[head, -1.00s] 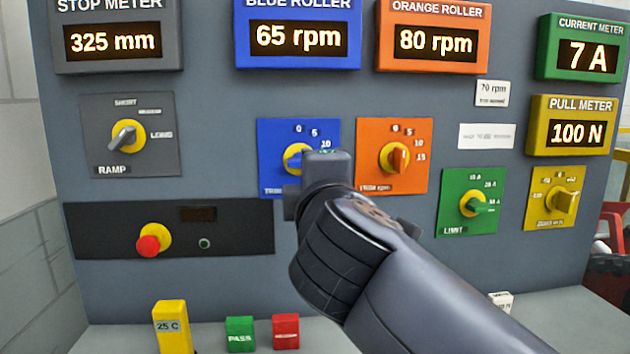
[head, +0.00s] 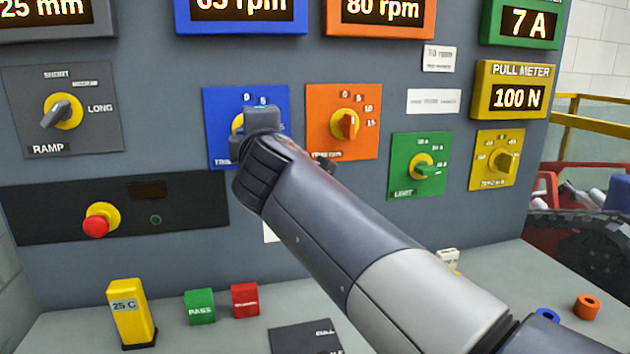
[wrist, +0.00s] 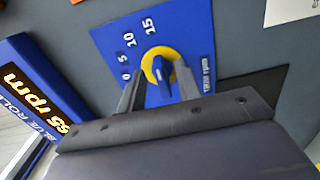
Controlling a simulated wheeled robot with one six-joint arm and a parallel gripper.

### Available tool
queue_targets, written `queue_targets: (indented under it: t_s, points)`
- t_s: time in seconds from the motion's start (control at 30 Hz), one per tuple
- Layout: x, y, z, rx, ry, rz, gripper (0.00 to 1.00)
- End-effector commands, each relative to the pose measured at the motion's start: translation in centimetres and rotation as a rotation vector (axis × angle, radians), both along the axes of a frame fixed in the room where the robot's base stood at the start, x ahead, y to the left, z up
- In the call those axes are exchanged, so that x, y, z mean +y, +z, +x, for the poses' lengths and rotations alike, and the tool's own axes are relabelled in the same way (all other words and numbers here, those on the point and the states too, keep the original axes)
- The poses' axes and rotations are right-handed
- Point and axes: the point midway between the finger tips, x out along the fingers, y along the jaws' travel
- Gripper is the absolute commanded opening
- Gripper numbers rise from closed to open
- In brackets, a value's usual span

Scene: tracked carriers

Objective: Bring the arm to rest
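My gripper (wrist: 158,68) is open in front of the blue dial plate (wrist: 113,47) marked 0, 5, 10, 15. In the wrist view, its fingers stand apart on either side of the blue knob (wrist: 163,75) with its yellow ring. Gaps show beside the knob, and I cannot tell whether either finger touches it or how far off they are. In the head view, my arm reaches up from the lower right, and its end hides most of the blue knob and the fingertips.
An orange dial (head: 347,125) is close right of my wrist, with green (head: 423,172) and yellow (head: 505,162) dials further right. The ramp knob (head: 60,112) and red button (head: 97,225) are left. A yellow block (head: 130,318), green block (head: 200,308) and red block (head: 245,300) stand on the shelf.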

Motion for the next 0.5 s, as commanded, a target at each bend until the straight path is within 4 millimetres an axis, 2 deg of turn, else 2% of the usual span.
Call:
queue_targets:
  t_s: [0.13,0.5]
  points:
    - [0.14,-0.01,0.66,0.0,0.0,0.0,0.33]
    - [0.13,0.01,0.49,-0.003,0.001,-0.008,0.33]
